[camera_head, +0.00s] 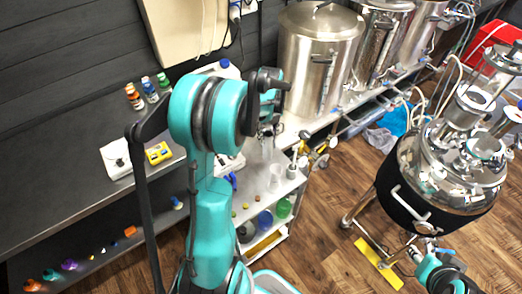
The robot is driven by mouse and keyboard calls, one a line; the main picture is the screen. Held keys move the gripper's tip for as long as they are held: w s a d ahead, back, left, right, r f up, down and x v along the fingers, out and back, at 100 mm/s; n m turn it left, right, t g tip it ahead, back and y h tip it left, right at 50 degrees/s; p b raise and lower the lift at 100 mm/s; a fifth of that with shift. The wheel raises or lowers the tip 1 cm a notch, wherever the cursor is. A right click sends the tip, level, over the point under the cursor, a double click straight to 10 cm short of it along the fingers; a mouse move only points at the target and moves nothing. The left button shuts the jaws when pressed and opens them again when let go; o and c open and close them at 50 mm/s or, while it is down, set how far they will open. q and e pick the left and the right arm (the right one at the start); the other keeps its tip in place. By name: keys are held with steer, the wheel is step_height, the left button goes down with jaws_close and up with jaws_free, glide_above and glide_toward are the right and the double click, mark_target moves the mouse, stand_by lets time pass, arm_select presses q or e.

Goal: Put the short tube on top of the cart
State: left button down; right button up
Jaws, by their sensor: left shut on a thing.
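My left gripper (266,130) points down above the cart, to the right of my teal left arm. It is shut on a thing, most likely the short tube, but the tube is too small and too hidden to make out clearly. The cart (254,211) is pale, with a top and lower shelves, and stands below the gripper. My arm covers its left part. A clear cup (275,178) and a small bottle (292,170) stand on its top. Part of my right arm shows in the bottom right corner; its fingers cannot be made out.
Large steel kettles (318,62) stand on a bench behind the cart. A steel vessel with a black jacket (440,175) stands on the right. On the left, a dark counter (60,150) holds small bottles, a white box (116,159) and a yellow meter (158,153). Wooden floor lies between cart and vessel.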

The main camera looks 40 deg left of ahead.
arm_select(q)
step_height(320, 180, down, 6)
steer(key=s+a+b, duration=0.1)
steer(key=s, duration=0.1)
steer(key=shift+a+r, duration=0.15)
steer(key=shift+s, duration=0.15)
steer(key=shift+b, duration=0.4)
steer(key=c, duration=1)
jaws_free()
